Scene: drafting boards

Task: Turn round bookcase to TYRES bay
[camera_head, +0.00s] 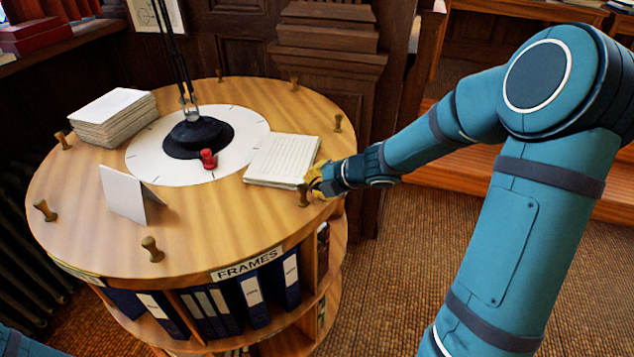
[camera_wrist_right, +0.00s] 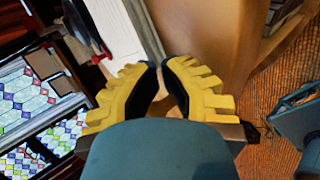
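The round wooden bookcase (camera_head: 85,245) stands at the left of the head view, with short knobbed pegs round its top rim. The bay facing me carries the label FRAMES (camera_head: 247,264); another label at the left edge is unreadable, and I see no TYRES label. My right gripper (camera_head: 313,186) is at the right rim, at one peg (camera_head: 303,197). In the right wrist view its yellow fingers (camera_wrist_right: 162,80) are close together with a narrow brownish thing between them, seemingly the peg, mostly hidden. My left gripper is not in view.
On the top are a black lamp base (camera_head: 195,136), a red object (camera_head: 208,159), a paper stack (camera_head: 113,118), a pad of sheets (camera_head: 282,160) near my right gripper and a folded white card (camera_head: 124,193). Blue binders (camera_head: 252,296) fill the FRAMES bay. Woven floor lies clear at right.

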